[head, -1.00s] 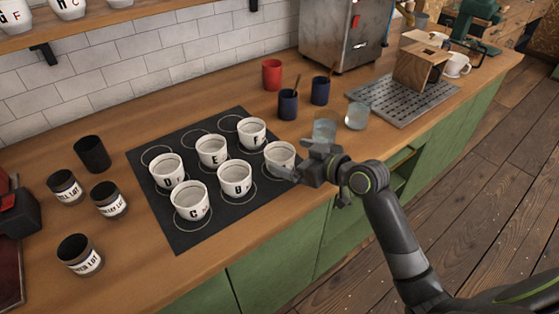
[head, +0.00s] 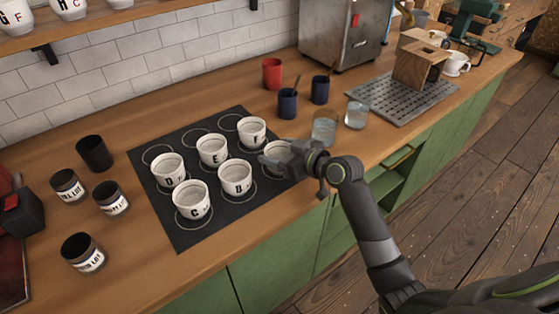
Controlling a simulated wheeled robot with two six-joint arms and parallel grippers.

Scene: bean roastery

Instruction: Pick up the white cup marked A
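White cups marked D (head: 169,171), E (head: 213,151), F (head: 251,132), C (head: 192,200) and B (head: 236,178) stand on a black mat (head: 182,238). One more white cup (head: 270,158) stands at the mat's right edge. Its marking is hidden behind my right gripper, so I cannot read an A on it. My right gripper (head: 287,160) is at this cup's right side, overlapping it in the view. Its fingertips are not clear, and I cannot tell whether they touch or enclose the cup. My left gripper is out of view.
Two glasses (head: 324,128) stand just behind my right gripper. Dark blue cups (head: 287,103) and a red cup (head: 272,73) are farther back. Dark labelled jars (head: 82,253) stand left of the mat. A metal drip tray (head: 400,98) is at the right.

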